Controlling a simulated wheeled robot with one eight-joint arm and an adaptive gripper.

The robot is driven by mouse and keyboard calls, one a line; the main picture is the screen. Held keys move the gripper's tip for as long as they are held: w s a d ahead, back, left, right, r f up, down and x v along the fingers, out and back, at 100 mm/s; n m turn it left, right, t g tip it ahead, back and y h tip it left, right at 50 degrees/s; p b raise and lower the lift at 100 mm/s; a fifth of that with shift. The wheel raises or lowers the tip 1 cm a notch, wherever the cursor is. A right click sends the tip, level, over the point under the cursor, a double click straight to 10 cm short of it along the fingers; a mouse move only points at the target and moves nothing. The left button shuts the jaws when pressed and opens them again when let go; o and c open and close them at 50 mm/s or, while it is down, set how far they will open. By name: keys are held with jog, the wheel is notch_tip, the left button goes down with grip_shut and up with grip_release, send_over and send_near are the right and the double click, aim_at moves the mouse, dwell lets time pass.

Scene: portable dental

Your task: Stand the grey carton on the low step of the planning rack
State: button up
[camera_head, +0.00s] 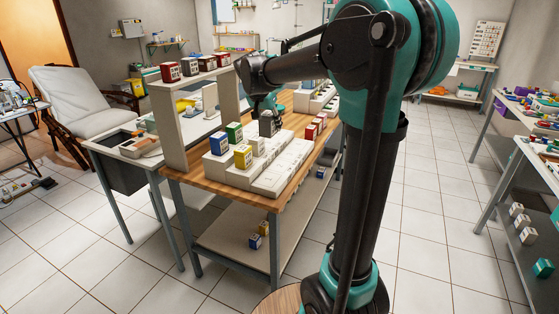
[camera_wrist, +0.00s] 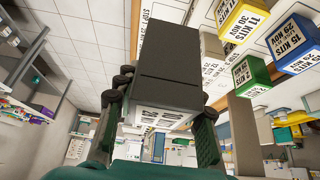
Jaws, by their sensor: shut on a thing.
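My gripper (camera_head: 267,102) is shut on the grey carton (camera_head: 267,124), a dark grey box with a white printed label face. In the wrist view the carton (camera_wrist: 168,55) sits between the two fingers of my gripper (camera_wrist: 163,108), its label face toward the palm. The planning rack (camera_head: 285,172) is a white stepped block on the wooden table, its low step at the front right. The carton is at the rack's far part; whether it touches the rack cannot be told.
Blue (camera_head: 219,143), green (camera_head: 234,132) and yellow (camera_head: 243,157) cartons stand on the rack, with a white one (camera_head: 257,145) beside them. A tall white shelf (camera_head: 170,125) rises at the left. The front low step looks bare.

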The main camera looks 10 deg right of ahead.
jog(key=shift+a+r, duration=0.1)
jog(key=shift+r, duration=0.1)
notch_tip(320, 180, down, 20)
jog(key=shift+r, duration=0.2)
dwell(0.3)
jog(key=o, duration=0.9)
jog(key=shift+f, duration=0.1)
jog(key=v, duration=1.2)
jog(key=s+d+f+n+y, duration=0.1)
jog(key=s+d+f+n, duration=0.1)
jog(key=s+f, duration=0.3)
jog(key=s+d+f+n+y, duration=0.1)
jog(key=s+d+f+n, duration=0.1)
jog(key=s, duration=1)
jog(key=s+d+f+n+y, duration=0.1)
jog(key=s+d+f+n, duration=0.2)
jog(key=s+f, duration=0.4)
jog(key=shift+s+d+f+g, duration=0.2)
jog(key=shift+s+f+g, duration=0.15)
jog(key=shift+s, duration=0.35)
